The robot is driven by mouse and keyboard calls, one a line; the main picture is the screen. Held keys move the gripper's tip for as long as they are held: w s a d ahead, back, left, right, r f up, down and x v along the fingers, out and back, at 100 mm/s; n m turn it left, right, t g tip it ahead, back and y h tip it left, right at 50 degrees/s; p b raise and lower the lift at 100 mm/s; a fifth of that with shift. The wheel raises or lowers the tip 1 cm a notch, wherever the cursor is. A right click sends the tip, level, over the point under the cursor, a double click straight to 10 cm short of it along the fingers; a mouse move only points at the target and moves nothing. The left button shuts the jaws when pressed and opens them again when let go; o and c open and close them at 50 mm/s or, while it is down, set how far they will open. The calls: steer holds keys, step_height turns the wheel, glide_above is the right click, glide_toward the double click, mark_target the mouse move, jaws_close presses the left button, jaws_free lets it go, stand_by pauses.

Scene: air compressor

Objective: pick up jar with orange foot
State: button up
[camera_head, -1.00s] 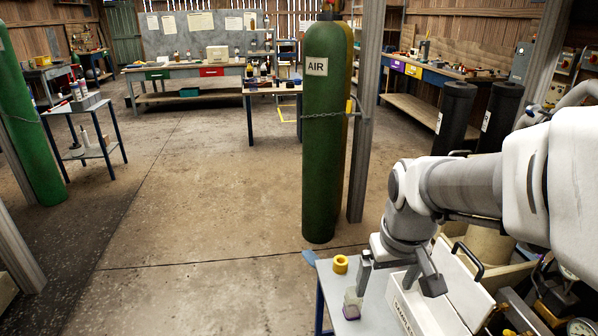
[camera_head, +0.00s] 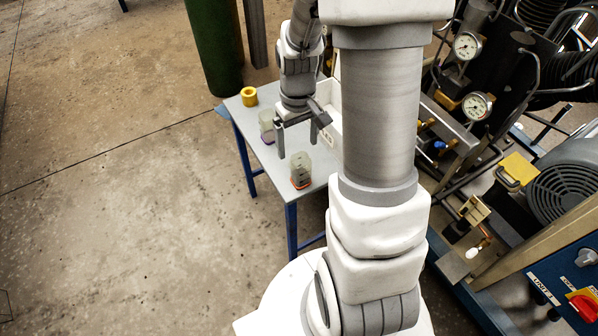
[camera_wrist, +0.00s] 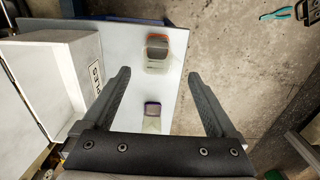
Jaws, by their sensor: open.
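The jar with the orange foot (camera_head: 300,170) is a clear, greyish jar standing on the small table, near its front edge. In the wrist view this jar (camera_wrist: 157,52) lies beyond my fingertips, roughly in line with the gap between them. A second clear jar with a purple foot (camera_head: 266,123) stands farther back; in the wrist view it (camera_wrist: 152,117) shows between my fingers near the palm, partly cut off by it. My gripper (camera_head: 296,149) is open and empty, pointing down over the table between the two jars. It also shows in the wrist view (camera_wrist: 159,75).
A yellow ring-shaped object (camera_head: 249,96) sits at the table's back corner. A white lettered box (camera_wrist: 62,82) stands on the table beside my left finger. A green cylinder (camera_head: 213,45) stands behind the table. Compressor machinery with gauges (camera_head: 477,105) fills the right side. Floor left is open.

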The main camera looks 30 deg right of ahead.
mark_target(298, 157)
step_height(298, 157, down, 6)
steer(key=shift+r+b, duration=0.25)
steer(key=shift+b, duration=0.5)
steer(key=f, duration=0.1)
steer(key=f+b, duration=0.1)
steer(key=f, duration=0.1)
steer(key=f+b, duration=0.1)
steer(key=f, duration=0.1)
steer(key=shift+s+d, duration=0.2)
steer(key=shift+d, duration=0.1)
steer(key=shift+c, duration=0.3)
jaws_close()
